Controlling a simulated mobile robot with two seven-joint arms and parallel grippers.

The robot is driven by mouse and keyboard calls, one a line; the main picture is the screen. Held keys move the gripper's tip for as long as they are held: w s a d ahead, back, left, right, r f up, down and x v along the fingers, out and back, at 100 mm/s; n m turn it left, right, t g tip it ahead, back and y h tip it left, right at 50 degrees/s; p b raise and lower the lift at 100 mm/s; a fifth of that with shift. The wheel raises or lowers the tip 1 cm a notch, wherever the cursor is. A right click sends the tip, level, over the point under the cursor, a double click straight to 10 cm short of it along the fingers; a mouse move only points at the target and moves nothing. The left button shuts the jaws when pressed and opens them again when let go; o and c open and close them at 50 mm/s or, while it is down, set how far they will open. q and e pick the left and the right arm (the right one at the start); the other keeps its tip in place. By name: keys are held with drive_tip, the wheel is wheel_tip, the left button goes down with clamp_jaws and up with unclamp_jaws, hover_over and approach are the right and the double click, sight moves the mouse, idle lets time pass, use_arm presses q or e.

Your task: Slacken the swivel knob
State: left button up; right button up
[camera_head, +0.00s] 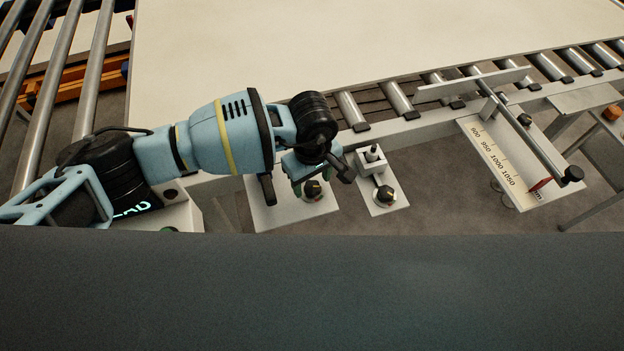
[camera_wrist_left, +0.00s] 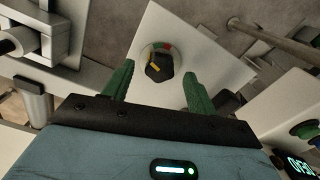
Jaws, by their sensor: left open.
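A black knob (camera_head: 312,190) with a yellow pointer mark sits on a white plate below my left gripper (camera_head: 311,180). In the left wrist view this knob (camera_wrist_left: 158,68) has a ring with red and green parts around it. The green fingers of my left gripper (camera_wrist_left: 159,74) are open, one on each side of the knob in that picture, with visible gaps. I cannot tell how far above it they are. A second black knob (camera_head: 385,195) sits on a separate plate to the right. No label shows which one is the swivel knob. My right gripper is out of view.
A small block with a post (camera_head: 371,156) stands just right of my gripper. A roller conveyor (camera_head: 397,97) runs behind, beside a large pale panel (camera_head: 330,45). A scale plate (camera_head: 497,163) with a rod and red pointer is farther right. A dark surface fills the foreground.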

sight(312, 185)
use_arm(q)
wheel_tip(312, 185, up, 7)
drive_tip(key=shift+f, duration=0.1)
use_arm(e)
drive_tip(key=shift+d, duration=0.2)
